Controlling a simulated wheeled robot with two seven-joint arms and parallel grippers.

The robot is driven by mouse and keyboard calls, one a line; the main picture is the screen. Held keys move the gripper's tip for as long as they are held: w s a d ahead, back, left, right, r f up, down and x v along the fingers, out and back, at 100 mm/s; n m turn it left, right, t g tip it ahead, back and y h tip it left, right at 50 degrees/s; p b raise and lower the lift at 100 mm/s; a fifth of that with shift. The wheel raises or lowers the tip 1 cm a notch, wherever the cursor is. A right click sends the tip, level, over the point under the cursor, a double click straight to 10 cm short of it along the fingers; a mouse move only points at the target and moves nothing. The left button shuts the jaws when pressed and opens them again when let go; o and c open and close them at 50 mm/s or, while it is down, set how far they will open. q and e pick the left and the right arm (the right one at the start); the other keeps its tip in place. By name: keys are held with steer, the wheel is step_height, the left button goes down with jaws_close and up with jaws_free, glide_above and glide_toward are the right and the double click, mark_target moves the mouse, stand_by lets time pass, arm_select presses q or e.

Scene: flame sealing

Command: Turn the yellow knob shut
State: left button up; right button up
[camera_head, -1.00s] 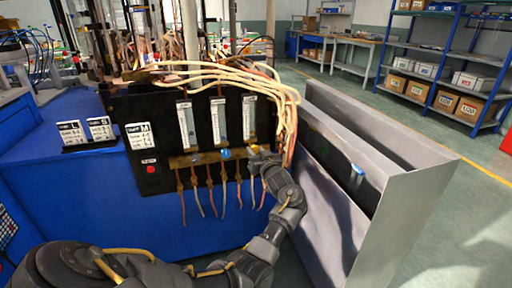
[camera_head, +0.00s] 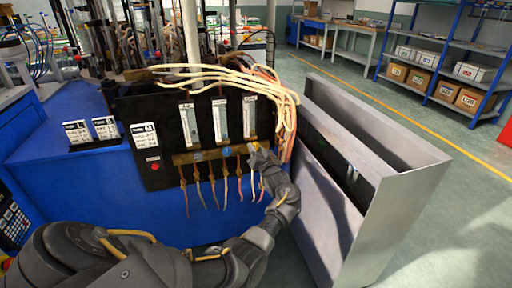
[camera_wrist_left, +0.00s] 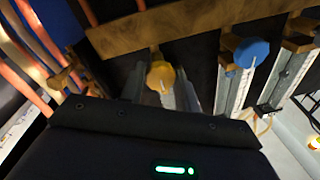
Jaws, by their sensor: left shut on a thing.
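The yellow knob (camera_wrist_left: 160,76) sits under a brass bar (camera_wrist_left: 190,24) in the left wrist view, between the fingers of my left gripper (camera_wrist_left: 162,92). The gripper is shut on it. In the head view my left gripper (camera_head: 255,151) is at the right end of the brass bar, below the rightmost flow tube (camera_head: 249,117), and mostly hides the yellow knob. A blue knob (camera_wrist_left: 250,52) is beside it in the left wrist view. My right gripper is not in view.
The black panel (camera_head: 163,108) carries three flow tubes, with thin hoses (camera_head: 198,193) hanging below. Pale hoses (camera_head: 288,115) loop around its right side. A grey metal enclosure (camera_head: 395,210) stands close to the right of my left arm. A blue cabinet (camera_head: 90,185) is to the left.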

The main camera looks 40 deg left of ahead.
arm_select(q)
steer(key=shift+w+d, duration=0.1)
stand_by(0.3)
steer(key=o, duration=1)
steer(key=shift+c, duration=0.2)
